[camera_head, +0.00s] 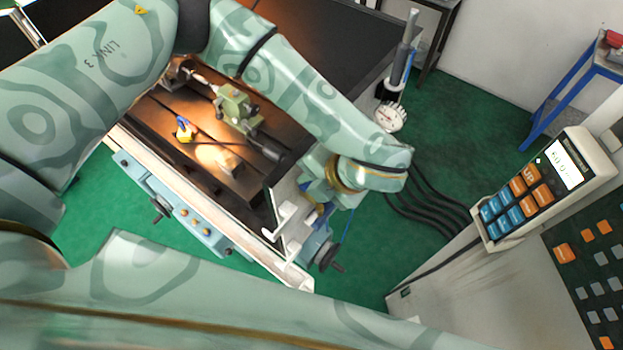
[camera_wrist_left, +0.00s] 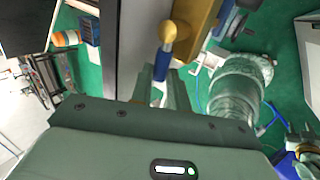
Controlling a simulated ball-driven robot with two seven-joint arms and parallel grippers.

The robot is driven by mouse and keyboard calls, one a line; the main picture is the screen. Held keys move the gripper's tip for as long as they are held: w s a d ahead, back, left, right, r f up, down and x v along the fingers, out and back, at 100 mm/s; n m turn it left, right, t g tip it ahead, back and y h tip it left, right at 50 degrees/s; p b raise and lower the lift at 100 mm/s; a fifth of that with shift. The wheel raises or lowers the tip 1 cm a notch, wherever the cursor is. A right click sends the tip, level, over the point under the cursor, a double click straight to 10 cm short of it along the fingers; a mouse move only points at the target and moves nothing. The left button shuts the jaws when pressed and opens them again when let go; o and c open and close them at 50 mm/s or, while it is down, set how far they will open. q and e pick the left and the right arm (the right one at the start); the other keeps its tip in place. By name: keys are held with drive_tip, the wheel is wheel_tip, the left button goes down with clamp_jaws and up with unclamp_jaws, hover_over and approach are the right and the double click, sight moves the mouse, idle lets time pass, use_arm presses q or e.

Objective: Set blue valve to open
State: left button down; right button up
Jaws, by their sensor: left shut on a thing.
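My left gripper (camera_head: 318,198) is at the near right end of the machine in the head view, seen from above and partly covered by its own wrist. In the left wrist view its two fingers (camera_wrist_left: 163,88) are shut on the blue valve lever (camera_wrist_left: 162,62). The lever runs up from between the fingers to a yellow ball-shaped end (camera_wrist_left: 166,31). A yellow-brown body (camera_wrist_left: 198,22) lies beside it at the top. I cannot read the valve's setting. My right gripper cannot be made out.
The machine table (camera_head: 190,150) carries a grey-green fixture (camera_head: 236,108) and a small yellow and blue piece (camera_head: 185,130). White brackets (camera_head: 283,216) stick out close to the left gripper. A control pendant (camera_head: 545,185) stands at the right. Dark cables (camera_head: 430,205) cross the green floor.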

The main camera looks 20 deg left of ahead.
use_arm(q)
drive_tip(key=w+d+n+g+h+b, duration=0.4)
drive_tip(key=n+g+b, duration=0.4)
drive_tip(key=n+b, duration=0.5)
drive_tip(key=shift+w+d+n+g, duration=0.3)
drive_tip(key=shift+w+d+n, duration=0.25)
drive_tip(key=shift+n, duration=1.85)
drive_tip(key=shift+s, duration=0.1)
drive_tip(key=c, duration=1.6)
unclamp_jaws()
